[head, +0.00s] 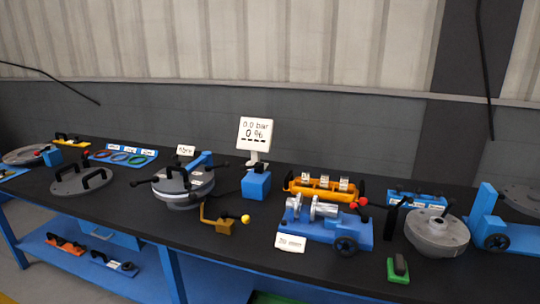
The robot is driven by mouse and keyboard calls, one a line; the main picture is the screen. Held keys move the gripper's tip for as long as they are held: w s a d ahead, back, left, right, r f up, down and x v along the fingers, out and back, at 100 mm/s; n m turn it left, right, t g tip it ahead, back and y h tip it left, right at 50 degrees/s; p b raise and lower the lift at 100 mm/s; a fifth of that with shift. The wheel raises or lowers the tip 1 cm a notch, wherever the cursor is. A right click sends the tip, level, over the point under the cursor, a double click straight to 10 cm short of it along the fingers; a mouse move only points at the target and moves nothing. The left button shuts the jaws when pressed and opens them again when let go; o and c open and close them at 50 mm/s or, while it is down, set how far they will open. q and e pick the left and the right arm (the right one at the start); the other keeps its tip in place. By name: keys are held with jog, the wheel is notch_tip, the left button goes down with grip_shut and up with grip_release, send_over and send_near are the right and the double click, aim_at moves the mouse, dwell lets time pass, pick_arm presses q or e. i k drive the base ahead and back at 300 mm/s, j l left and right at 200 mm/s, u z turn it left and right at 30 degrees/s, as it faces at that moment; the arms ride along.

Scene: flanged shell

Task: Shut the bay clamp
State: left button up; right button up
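No part labelled as the bay clamp can be read for certain. Another blue upright fixture (484,215) with a black wheel stands at the right. Whether any of these is open or shut is too small to tell. Neither gripper is in view.
A round grey flanged shell (183,187) with black handles sits left of centre; another round grey body (437,232) sits right. A display on a blue base (254,134) reads 0.0 bar, 0 %. An orange rack (325,190) stands behind. The dark bench top (130,205) is clear at front left.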

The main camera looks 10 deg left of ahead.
aim_at(87, 153)
jog(key=j, duration=0.65)
jog(key=i+j+u, duration=0.1)
jog(key=j, duration=0.5)
jog(key=i+j, duration=0.1)
jog(key=j, duration=0.55)
jog(key=j+u, duration=0.1)
jog(key=j, duration=0.55)
jog(key=i+l, duration=0.05)
